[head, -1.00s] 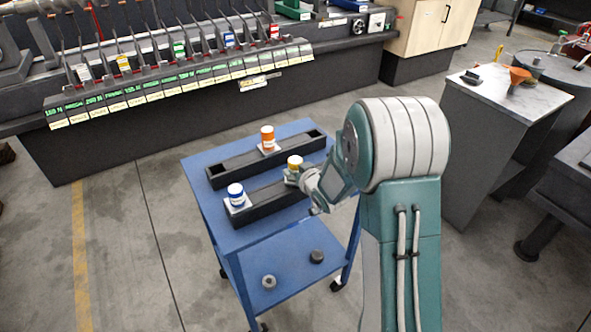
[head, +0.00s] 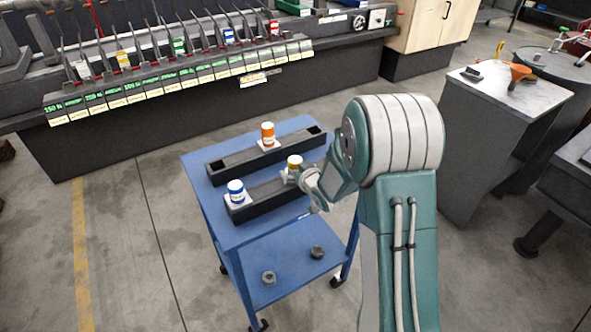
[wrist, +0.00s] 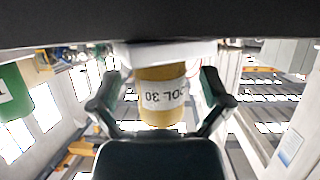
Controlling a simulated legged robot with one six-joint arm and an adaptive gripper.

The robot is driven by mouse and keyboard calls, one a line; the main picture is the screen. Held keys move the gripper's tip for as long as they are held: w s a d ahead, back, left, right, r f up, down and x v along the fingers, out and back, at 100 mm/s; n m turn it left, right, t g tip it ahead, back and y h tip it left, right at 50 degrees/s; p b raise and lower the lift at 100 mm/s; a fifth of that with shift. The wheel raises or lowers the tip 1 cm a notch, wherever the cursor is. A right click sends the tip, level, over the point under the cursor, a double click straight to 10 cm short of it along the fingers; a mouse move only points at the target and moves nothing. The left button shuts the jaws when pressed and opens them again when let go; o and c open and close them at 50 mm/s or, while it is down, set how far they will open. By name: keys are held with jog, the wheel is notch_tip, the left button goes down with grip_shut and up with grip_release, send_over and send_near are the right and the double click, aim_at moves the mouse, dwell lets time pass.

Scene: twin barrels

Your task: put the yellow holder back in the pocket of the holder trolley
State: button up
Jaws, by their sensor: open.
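The yellow holder (head: 294,163) is upright at the front black rack (head: 268,203) on the blue trolley (head: 225,236), right of the blue holder (head: 236,190). In the wrist view the yellow holder (wrist: 160,97) appears upside down, its white flange against the dark rack. I cannot tell whether it is fully seated in its pocket. My gripper (head: 297,176) is at its right side. In the wrist view my gripper (wrist: 163,84) is open, with one finger on each side of the holder and small gaps visible. The rack's right end is partly hidden by my arm.
An orange holder (head: 268,134) stands in the rear rack (head: 232,167), which has empty pockets at both ends. Two dark round parts lie on the trolley's lower shelf (head: 297,272). A long tool bench (head: 190,122) is behind; a marble-topped cabinet (head: 497,150) is right.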

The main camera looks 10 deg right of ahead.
jog(key=shift+s, duration=0.1)
jog(key=v, duration=1.1)
jog(key=shift+s, duration=0.3)
jog(key=shift+d+r, duration=0.1)
jog(key=shift+r, duration=0.15)
